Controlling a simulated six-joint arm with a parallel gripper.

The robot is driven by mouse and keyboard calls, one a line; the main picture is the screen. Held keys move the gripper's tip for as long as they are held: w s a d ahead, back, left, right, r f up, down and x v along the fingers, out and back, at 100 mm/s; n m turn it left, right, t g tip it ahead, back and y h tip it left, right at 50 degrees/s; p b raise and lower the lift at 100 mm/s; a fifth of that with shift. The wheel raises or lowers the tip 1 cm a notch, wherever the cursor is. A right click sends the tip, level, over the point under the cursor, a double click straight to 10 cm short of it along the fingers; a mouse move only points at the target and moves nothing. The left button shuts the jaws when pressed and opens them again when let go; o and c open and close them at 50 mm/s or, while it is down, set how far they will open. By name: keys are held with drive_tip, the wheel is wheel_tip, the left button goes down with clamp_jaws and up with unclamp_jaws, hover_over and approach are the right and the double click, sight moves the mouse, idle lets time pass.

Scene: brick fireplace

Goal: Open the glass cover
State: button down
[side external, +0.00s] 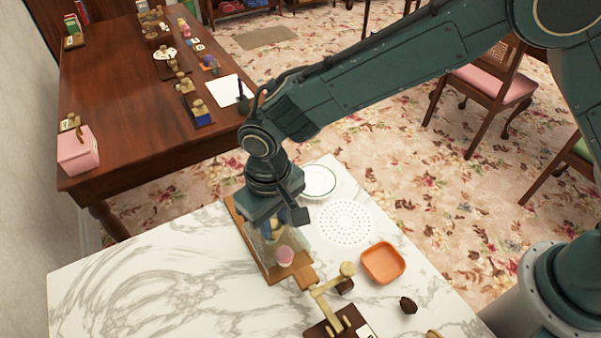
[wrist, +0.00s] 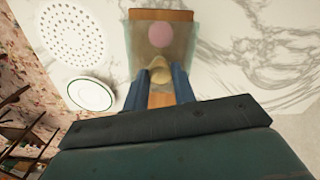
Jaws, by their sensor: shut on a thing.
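The glass cover (side external: 256,247) is a clear see-through box on a wooden board (side external: 302,272) on the marble table. A pink round item (side external: 285,256) shows through its wall. In the wrist view the cover (wrist: 186,42) appears as a pale greenish rectangle, with the pink item (wrist: 162,34) beneath it. My gripper (side external: 277,222) points down over the cover. In the wrist view the blue fingers of my gripper (wrist: 160,78) are shut on the cover's tan knob (wrist: 159,70). Whether the cover's lower edge touches the board cannot be told.
A white plate (side external: 318,181), a white perforated disc (side external: 346,223) and an orange dish (side external: 382,263) stand right of the board. A brass piece (side external: 328,290) and a dark lump (side external: 408,305) lie near the front. Marble on the left is clear.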

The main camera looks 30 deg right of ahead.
drive_tip(key=w, duration=1.1)
drive_tip(key=shift+w, duration=0.1)
drive_tip(key=c, duration=1.1)
unclamp_jaws()
drive_tip(key=shift+c, duration=0.2)
drive_tip(key=shift+r, duration=0.1)
wheel_tip(320, 180, up, 14)
